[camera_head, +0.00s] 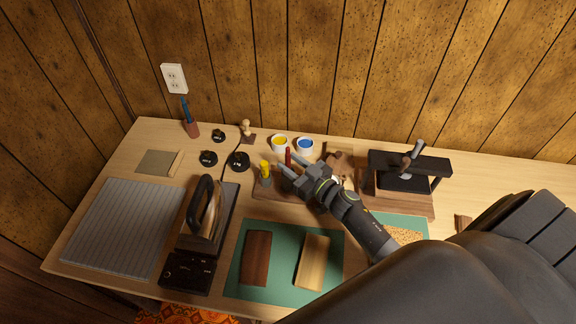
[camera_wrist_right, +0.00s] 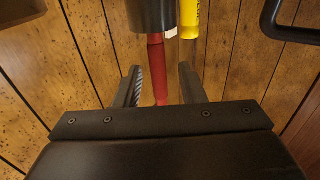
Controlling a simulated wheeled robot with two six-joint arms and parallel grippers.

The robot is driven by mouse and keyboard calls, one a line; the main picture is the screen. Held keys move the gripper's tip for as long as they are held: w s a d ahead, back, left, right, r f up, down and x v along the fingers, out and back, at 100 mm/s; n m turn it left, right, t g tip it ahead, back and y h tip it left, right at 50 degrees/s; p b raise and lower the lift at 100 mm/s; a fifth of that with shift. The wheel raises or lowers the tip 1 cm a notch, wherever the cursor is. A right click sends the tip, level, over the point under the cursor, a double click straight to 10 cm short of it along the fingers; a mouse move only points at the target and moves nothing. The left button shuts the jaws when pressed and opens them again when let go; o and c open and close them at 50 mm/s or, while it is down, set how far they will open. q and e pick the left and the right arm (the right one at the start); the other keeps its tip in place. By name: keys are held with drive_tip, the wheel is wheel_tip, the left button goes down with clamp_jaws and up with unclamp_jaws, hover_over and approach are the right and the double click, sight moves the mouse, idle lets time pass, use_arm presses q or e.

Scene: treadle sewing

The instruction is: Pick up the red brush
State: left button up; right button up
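The red brush (camera_head: 288,157) shows as a thin red upright handle at the tips of my right gripper in the head view. In the right wrist view its red handle (camera_wrist_right: 160,85) lies between the two fingers, with a gap on each side. My right gripper (camera_head: 291,165) is open around the handle; its fingers (camera_wrist_right: 159,68) also show in the wrist view. The gripper hides the brush's lower part in the head view. My left gripper is not in view.
A yellow-topped tool (camera_head: 265,169) stands close left of the gripper, on a wooden block (camera_head: 268,190). Yellow (camera_head: 279,142) and blue (camera_head: 305,145) paint pots stand behind. An iron (camera_head: 206,213) is to the left, a dark press (camera_head: 408,172) to the right. A green mat (camera_head: 285,237) lies in front.

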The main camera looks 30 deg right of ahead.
drive_tip(key=shift+x, duration=0.95)
drive_tip(key=shift+f, duration=0.15)
drive_tip(key=shift+c, duration=0.3)
clamp_jaws()
